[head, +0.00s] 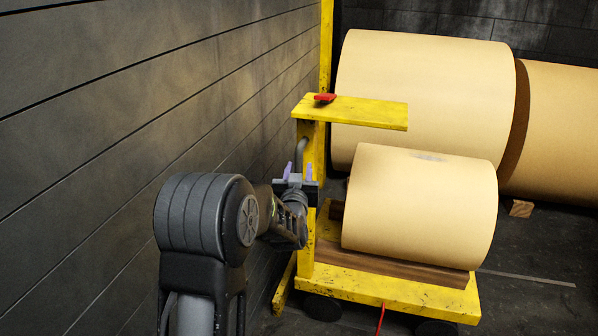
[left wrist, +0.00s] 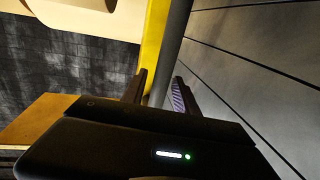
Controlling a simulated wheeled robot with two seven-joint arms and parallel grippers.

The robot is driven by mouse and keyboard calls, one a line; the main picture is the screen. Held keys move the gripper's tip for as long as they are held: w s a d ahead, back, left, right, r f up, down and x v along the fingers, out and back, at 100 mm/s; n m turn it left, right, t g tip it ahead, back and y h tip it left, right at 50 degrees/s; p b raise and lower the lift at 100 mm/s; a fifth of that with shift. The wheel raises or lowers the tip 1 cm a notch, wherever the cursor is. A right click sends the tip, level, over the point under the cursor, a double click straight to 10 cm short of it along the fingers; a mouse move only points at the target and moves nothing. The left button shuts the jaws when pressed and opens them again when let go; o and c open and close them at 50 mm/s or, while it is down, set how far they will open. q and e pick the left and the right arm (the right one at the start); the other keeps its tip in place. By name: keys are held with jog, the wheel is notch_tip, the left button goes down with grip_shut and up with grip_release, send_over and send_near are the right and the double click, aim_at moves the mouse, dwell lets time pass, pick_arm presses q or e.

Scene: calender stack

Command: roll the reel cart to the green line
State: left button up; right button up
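The reel cart is a yellow frame with a low deck (head: 385,292), an upright post and a top shelf (head: 365,112). A tan paper reel (head: 420,205) lies on its brown cradle. A grey handle bar (head: 300,152) is on the post's left side; it also shows in the left wrist view (left wrist: 172,50). My left gripper (head: 297,172) is at this handle. In the left wrist view its fingers are apart, with the bar between them and a gap at the left finger. My right gripper is out of view. I see no green line.
A dark plank wall (head: 120,110) runs close along the left of the cart. A pale line (head: 527,277) marks the floor at right. A red lever (head: 381,318) is at the cart's front.

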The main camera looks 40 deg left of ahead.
pick_arm(q)
grip_shut()
dwell(1.2)
